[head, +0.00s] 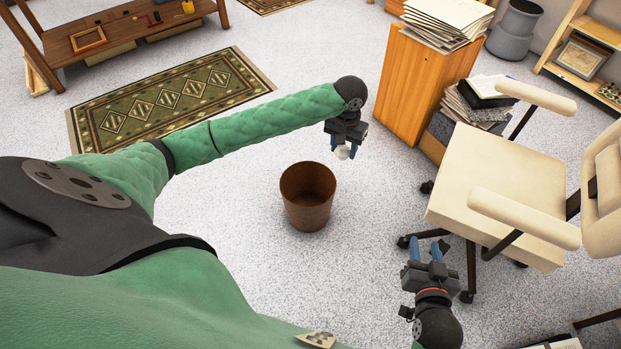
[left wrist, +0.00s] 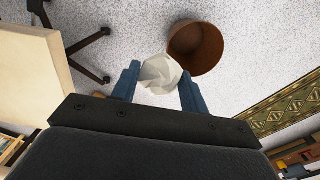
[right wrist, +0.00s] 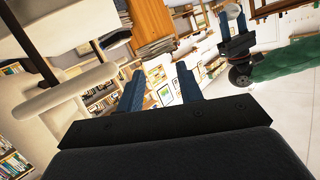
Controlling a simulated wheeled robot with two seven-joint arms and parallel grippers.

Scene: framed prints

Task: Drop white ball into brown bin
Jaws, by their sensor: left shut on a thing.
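The white ball (head: 342,152) is held between the blue fingers of my left gripper (head: 343,145). It also shows in the left wrist view (left wrist: 160,74), between the two fingertips (left wrist: 160,82). The brown bin (head: 307,194) stands upright and open on the floor, and its inside looks empty. In the head view the ball is up and to the right of the bin's rim. In the left wrist view the bin (left wrist: 197,48) is just beyond and to the right of the ball. My right gripper (head: 423,248) is open and empty, with its fingers (right wrist: 160,90) apart in the right wrist view.
A cream office chair (head: 500,185) stands at the right. A wooden cabinet (head: 415,85) topped with papers stands behind my left gripper. A patterned rug (head: 165,100) lies at the left, before a low wooden table (head: 130,32). The floor around the bin is clear.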

